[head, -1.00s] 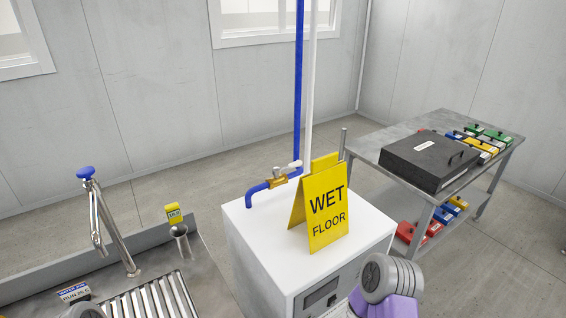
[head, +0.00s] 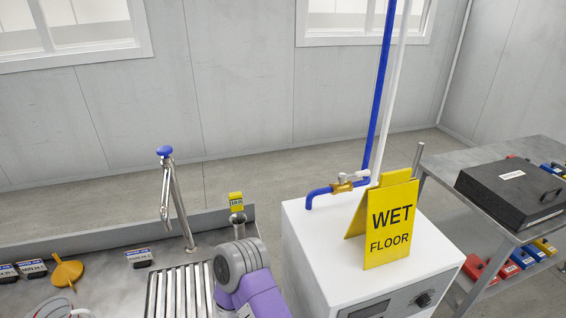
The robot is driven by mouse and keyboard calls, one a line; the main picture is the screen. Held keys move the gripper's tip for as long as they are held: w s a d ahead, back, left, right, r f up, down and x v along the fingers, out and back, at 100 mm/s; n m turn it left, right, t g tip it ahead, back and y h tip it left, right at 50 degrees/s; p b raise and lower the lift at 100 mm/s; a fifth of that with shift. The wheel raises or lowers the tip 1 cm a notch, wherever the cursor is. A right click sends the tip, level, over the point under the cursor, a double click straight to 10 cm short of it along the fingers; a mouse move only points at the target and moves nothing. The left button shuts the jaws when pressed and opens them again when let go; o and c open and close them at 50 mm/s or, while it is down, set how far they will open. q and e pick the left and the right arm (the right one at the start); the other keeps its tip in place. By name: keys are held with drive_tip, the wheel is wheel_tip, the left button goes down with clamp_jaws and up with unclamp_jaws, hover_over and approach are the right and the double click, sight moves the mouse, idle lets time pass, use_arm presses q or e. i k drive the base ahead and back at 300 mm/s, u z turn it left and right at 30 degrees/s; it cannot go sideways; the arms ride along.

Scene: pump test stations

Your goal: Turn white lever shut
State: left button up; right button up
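The white lever (head: 358,174) sits on a small brass valve (head: 342,187). The valve joins a blue pipe (head: 318,195) that bends down onto the top of the white cabinet (head: 318,232). The lever points to the right in the picture, roughly along the short blue pipe run. A yellow wet floor sign (head: 390,222) stands on the cabinet just right of the valve and in front of the upright pipes. A purple and grey link of my arm shows at the bottom centre, left of the cabinet. Neither gripper's fingers are in view.
A steel sink counter with a drain grate (head: 182,290), a tap (head: 168,195) and an orange funnel (head: 67,270) is at left. A grey metal bench (head: 470,160) with a black case (head: 510,192) stands at right. Floor behind the cabinet is clear.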

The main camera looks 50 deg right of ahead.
sight(342, 178)
drive_tip(key=u, duration=1.35)
drive_tip(key=k, duration=2.25)
drive_tip(key=z, duration=0.75)
